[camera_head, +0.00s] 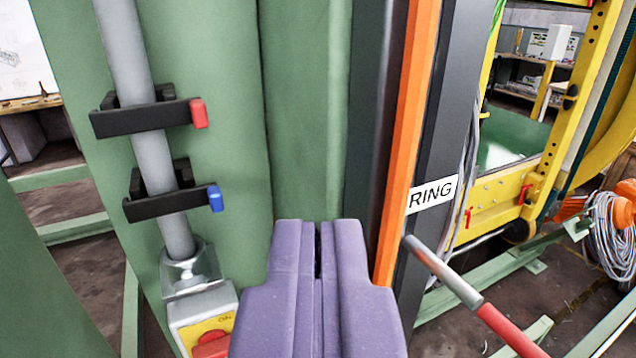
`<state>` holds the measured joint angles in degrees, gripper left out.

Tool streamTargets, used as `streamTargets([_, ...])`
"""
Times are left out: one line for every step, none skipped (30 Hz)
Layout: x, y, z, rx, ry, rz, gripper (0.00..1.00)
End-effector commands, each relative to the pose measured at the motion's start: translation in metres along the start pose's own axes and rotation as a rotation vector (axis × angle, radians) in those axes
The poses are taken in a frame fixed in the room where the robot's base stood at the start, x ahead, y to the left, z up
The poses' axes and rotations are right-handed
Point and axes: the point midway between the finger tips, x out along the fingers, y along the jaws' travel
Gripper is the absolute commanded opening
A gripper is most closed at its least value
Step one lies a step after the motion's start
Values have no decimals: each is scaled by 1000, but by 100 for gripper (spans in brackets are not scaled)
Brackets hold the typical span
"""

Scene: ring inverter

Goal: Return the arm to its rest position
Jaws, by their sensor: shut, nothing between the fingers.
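My gripper (318,232) shows at the bottom middle in purple-grey. Its two fingers are close together with only a thin dark slit between them, shut and empty. It points toward the green machine body (305,120) and appears apart from it. The rest of my arm is out of view. To the right of the gripper, a lever with a grey rod and red grip (498,322) slants down to the right from beside the orange bar (405,150).
A grey pipe (128,50) carries black clamps with a red tab (199,113) and a blue tab (215,198). A yellow switch box (205,325) marked ON sits below. A RING label (432,194) is at right. A yellow frame (500,200) and coiled cable (612,235) stand farther right.

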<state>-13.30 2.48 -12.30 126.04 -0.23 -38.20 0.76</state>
Motion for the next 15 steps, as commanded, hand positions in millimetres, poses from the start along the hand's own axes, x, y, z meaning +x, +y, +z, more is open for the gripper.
streamTargets([1,2,-9,3,0,2,0])
streamTargets([2,3,-17,5,-4,3,0])
streamTargets([3,4,-31,9,-13,5,0])
streamTargets([2,6,-45,12,-22,6,0])
streamTargets([1,8,-60,15,-33,8,0])
streamTargets([-4,10,-84,19,-50,9,0])
streamTargets([-9,12,-103,21,-63,11,0])
streamTargets([-17,12,-121,21,-77,11,0])
streamTargets([-29,14,-145,22,-97,13,0])
streamTargets([-40,14,-163,21,-111,14,0])
streamTargets([-52,15,-179,19,-125,15,0])
streamTargets([-68,14,-197,17,-144,16,0])
streamTargets([-80,14,-208,14,-157,17,0])
streamTargets([-91,13,-218,12,-169,17,0])
streamTargets([-104,12,-229,9,-183,19,0])
